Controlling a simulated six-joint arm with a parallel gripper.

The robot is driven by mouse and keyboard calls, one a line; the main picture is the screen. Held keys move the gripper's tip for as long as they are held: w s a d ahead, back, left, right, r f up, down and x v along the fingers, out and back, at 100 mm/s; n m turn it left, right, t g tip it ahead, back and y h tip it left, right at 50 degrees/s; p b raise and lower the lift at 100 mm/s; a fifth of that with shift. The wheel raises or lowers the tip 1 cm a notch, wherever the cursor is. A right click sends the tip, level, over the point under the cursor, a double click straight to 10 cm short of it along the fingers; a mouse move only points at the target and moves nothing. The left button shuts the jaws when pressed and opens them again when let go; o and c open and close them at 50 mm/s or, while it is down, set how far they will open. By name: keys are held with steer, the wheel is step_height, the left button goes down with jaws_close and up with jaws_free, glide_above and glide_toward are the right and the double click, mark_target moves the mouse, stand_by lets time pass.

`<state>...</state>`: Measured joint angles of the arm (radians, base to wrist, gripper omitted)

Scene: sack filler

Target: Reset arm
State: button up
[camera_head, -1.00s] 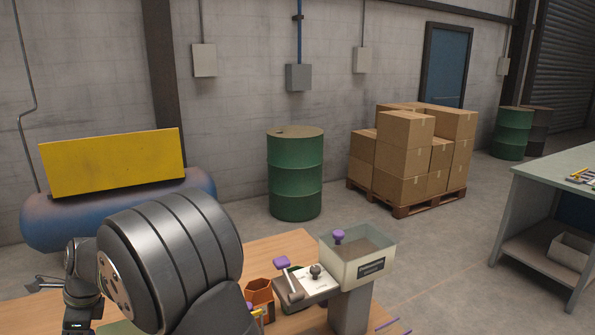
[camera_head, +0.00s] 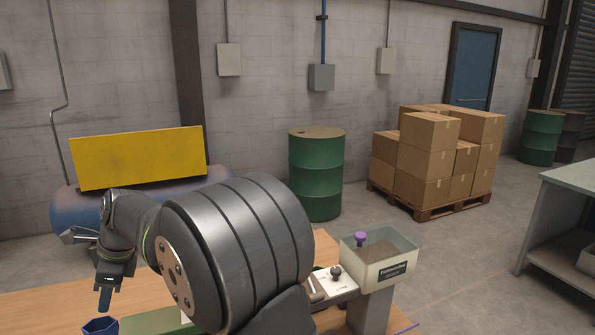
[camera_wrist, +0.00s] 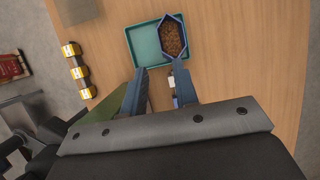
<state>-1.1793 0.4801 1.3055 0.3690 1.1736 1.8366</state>
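My gripper (camera_wrist: 162,72) is open, with its two blue-grey fingers apart and nothing seen held between them. In the head view my gripper (camera_head: 104,300) points down at the lower left, above the wooden table (camera_head: 40,302). In the wrist view a blue hexagonal container (camera_wrist: 163,23) of brown grains sits at the right side of a teal tray (camera_wrist: 143,46), just beyond the fingertips. A small white and blue item (camera_wrist: 171,81) is partly hidden by the right finger. The hexagonal container's rim also shows in the head view (camera_head: 100,326).
A clear-walled hopper (camera_head: 400,250) with a purple-knobbed thing (camera_head: 360,239) stands at the table's right, beside a white plate (camera_head: 333,283) with a dark knob. Several yellow-banded cylinders (camera_wrist: 75,66) line the table's left edge in the wrist view. The table's right side there is bare.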

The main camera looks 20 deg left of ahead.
mark_target(99, 334)
steer(key=x, duration=1.2)
steer(key=shift+f, duration=0.15)
step_height(99, 334, up, 5)
steer(key=shift+r, duration=0.1)
steer(key=s+d+r+n+t+h, duration=0.1)
steer(key=s+d+r+n+h, duration=0.3)
steer(key=d+r+n, duration=0.6)
steer(key=s+d+r+n+h, duration=0.4)
steer(key=d+n, duration=0.5)
steer(key=n, duration=0.5)
steer(key=w+d+f+n+t, duration=0.1)
steer(key=w+d+n, duration=0.2)
steer(key=d, duration=0.2)
steer(key=shift+w+d+n, duration=0.25)
steer(key=shift+w+n, duration=0.05)
steer(key=shift+w, duration=0.1)
steer(key=shift+a, duration=0.15)
